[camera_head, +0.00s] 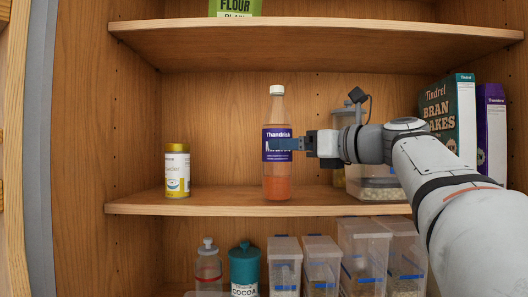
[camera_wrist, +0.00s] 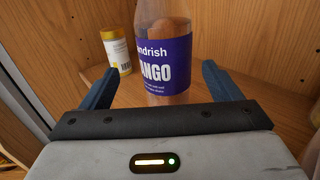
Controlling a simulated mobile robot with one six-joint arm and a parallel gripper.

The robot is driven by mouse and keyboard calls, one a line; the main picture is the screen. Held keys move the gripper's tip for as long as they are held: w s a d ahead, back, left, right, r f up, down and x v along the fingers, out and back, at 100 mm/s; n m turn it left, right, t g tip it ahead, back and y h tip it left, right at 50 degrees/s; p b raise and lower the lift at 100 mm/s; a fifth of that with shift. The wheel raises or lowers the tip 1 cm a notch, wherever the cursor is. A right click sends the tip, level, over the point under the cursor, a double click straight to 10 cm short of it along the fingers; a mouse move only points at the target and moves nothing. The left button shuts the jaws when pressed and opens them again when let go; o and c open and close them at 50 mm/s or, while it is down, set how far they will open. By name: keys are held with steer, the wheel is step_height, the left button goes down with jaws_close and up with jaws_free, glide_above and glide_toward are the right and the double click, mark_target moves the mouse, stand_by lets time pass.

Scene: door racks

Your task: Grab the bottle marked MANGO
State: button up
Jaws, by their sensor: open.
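The MANGO bottle (camera_head: 277,185) stands upright on the middle shelf, clear with a white cap, a purple label and some orange liquid low inside. In the wrist view the bottle (camera_wrist: 163,52) shows the letters "ANGO" on its label, and its cap is cut off by the top edge. My gripper (camera_head: 288,144) is at label height at the bottle, its finger covering part of the label in the head view. In the wrist view my gripper (camera_wrist: 157,88) is open, with one blue finger to each side of the bottle. I see gaps between fingers and bottle.
A yellow-lidded tin (camera_head: 177,172) stands left on the same shelf. Clear containers (camera_head: 378,184), a BRAN FLAKES box (camera_head: 449,120) and a purple box (camera_head: 491,130) stand right. The upper shelf (camera_head: 300,42) is above; the lower shelf holds a COCOA jar (camera_head: 244,265) and clear bins (camera_head: 322,262).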

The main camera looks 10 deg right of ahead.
steer(key=x, duration=0.2)
steer(key=p+x, duration=0.1)
steer(key=x, duration=0.1)
steer(key=p+x, duration=0.1)
steer(key=shift+w+f, duration=0.4)
steer(key=shift+w, duration=0.15)
steer(key=shift+d, duration=0.1)
steer(key=shift+c, duration=0.3)
steer(key=c, duration=1.3)
steer(key=shift+r, duration=0.1)
steer(key=shift+c, duration=0.5)
